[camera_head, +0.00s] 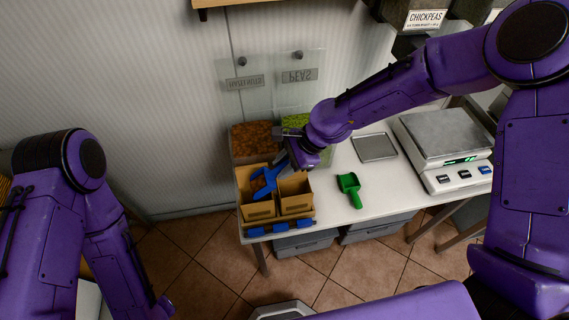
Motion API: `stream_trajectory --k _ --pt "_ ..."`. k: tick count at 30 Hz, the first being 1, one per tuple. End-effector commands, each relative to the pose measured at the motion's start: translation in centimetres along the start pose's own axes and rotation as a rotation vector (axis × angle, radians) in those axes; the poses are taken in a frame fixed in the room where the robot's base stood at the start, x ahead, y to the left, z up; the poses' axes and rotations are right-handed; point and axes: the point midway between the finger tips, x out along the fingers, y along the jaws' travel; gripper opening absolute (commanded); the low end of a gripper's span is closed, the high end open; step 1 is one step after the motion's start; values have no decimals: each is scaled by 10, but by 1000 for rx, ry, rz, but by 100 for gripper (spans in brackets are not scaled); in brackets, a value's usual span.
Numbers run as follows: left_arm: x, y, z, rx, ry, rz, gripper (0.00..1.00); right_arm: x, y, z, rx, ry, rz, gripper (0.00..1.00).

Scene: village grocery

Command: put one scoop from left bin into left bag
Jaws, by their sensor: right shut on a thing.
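The left bin (257,157) holds orange-brown goods, and its clear lid stands raised behind it. The left bag (258,211) is an open brown paper bag in front of that bin. A blue scoop (265,178) is over the mouth of the left bag. Orange-brown bits show at the scoop; I cannot tell whether they lie in it or in the bag. My right gripper (287,163) is shut on the blue scoop's handle, partly hidden by its own wrist. My left arm hangs at the left, its gripper out of the picture.
The right bin (297,121) holds green peas, partly behind my right arm. The right bag (295,196) stands beside the left bag. A green scoop (349,188), a grey tray (374,147) and a scale (446,146) are on the white table (390,190). Blue clips (281,229) line the front edge.

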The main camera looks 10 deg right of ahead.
Motion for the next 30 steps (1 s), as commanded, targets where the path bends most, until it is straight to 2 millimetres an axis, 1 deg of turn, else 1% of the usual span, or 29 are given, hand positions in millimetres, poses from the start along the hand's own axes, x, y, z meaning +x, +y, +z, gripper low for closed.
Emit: stream_trajectory --k 12,15,30 --pt "0 0 0 0 0 0 43 4 -11 42 -47 349 59 0" --pt "0 0 0 0 0 0 43 5 -12 48 -47 404 69 0" --pt "0 0 0 0 0 0 43 6 -12 53 -53 414 73 0"
